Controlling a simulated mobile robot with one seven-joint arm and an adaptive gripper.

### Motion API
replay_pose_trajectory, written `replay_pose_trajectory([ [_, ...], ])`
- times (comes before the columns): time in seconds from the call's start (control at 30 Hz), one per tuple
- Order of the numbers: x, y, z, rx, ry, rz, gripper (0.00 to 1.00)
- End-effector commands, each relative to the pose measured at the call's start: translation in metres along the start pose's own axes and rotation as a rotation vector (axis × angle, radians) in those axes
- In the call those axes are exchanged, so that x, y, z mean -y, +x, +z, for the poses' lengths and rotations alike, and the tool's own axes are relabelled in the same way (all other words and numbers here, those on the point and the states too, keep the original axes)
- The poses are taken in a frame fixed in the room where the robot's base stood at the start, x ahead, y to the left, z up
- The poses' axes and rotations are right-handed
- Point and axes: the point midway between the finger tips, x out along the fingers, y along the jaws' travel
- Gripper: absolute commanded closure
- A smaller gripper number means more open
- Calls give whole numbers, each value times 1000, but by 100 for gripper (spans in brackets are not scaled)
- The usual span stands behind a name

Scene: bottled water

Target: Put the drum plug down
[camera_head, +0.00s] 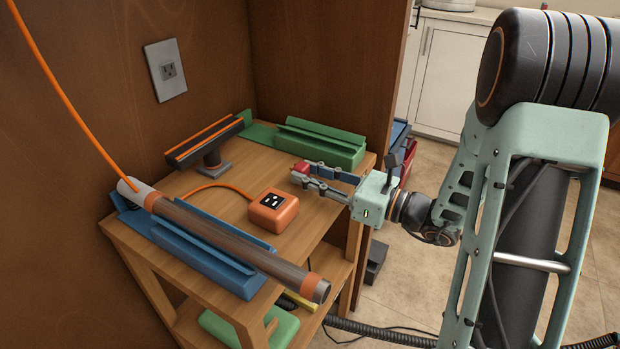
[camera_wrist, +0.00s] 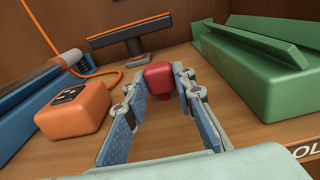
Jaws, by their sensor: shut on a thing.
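The drum plug appears to be the small red piece between my fingertips; it shows in the wrist view (camera_wrist: 159,76) and in the head view (camera_head: 301,167). My gripper (camera_head: 298,174) is shut on this red piece. In the wrist view my gripper (camera_wrist: 160,84) has a finger on each side of it. The gripper reaches in from the right over the wooden table (camera_head: 226,187). The red piece is close above the tabletop; I cannot tell whether it touches the wood.
An orange outlet box (camera_head: 273,211) with a cord sits left of my gripper. A blue cradle (camera_head: 205,258) holds a long pipe (camera_head: 225,239) at the front left. A green cradle (camera_head: 320,145) and a black stand (camera_head: 207,145) are at the back. Bare wood lies between them.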

Motion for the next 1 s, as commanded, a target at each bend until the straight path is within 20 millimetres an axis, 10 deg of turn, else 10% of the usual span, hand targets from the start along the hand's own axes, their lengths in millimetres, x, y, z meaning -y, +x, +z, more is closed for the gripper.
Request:
replay_pose_trajectory([
  [0.7, 0, 0, -10, 1, -1, 0, 100],
  [0.73, 0, 0, -11, 1, -1, 0, 74],
  [1.0, 0, 0, -10, 1, -1, 0, 59],
])
